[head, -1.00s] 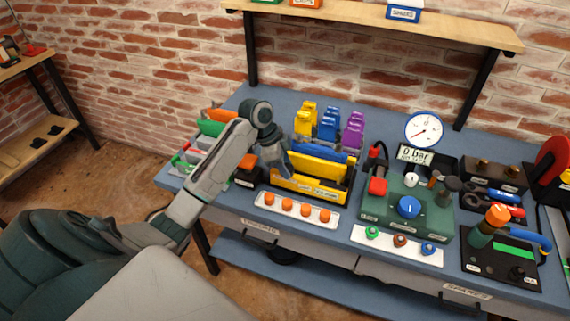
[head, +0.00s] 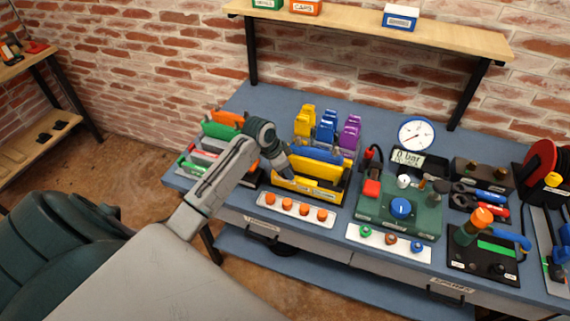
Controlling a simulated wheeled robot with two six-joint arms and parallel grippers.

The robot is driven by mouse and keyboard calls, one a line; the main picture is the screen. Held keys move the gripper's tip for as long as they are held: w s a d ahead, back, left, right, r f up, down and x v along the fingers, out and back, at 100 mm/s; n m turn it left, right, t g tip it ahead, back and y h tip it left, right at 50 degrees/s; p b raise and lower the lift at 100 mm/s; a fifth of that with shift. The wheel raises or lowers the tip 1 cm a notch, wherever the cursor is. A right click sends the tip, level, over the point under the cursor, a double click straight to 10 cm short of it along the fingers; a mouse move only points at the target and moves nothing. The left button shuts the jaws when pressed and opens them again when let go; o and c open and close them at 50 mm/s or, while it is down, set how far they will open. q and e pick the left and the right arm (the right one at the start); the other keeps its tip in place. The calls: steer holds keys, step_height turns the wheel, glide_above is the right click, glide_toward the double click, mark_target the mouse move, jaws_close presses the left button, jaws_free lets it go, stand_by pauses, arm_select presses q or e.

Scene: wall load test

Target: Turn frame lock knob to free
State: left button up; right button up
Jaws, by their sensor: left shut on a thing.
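A yellow frame (head: 311,191) with a blue bar (head: 322,155) stands on the blue bench. My left gripper (head: 287,174) reaches down to the left part of this frame. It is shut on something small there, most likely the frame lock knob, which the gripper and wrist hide. I cannot read the knob's setting. My right gripper is not in view.
A green unit (head: 376,219) with a blue dial (head: 401,208) and a red block stands to the right. A white strip with orange knobs (head: 287,202) lies in front of the frame. Coloured holders stand behind, and a round gauge (head: 416,135) further right.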

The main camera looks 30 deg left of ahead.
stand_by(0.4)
arm_select(q)
steer(key=o, duration=1)
steer(key=b+v, duration=0.2)
steer(key=v, duration=0.9)
steer(key=shift+f, duration=0.1)
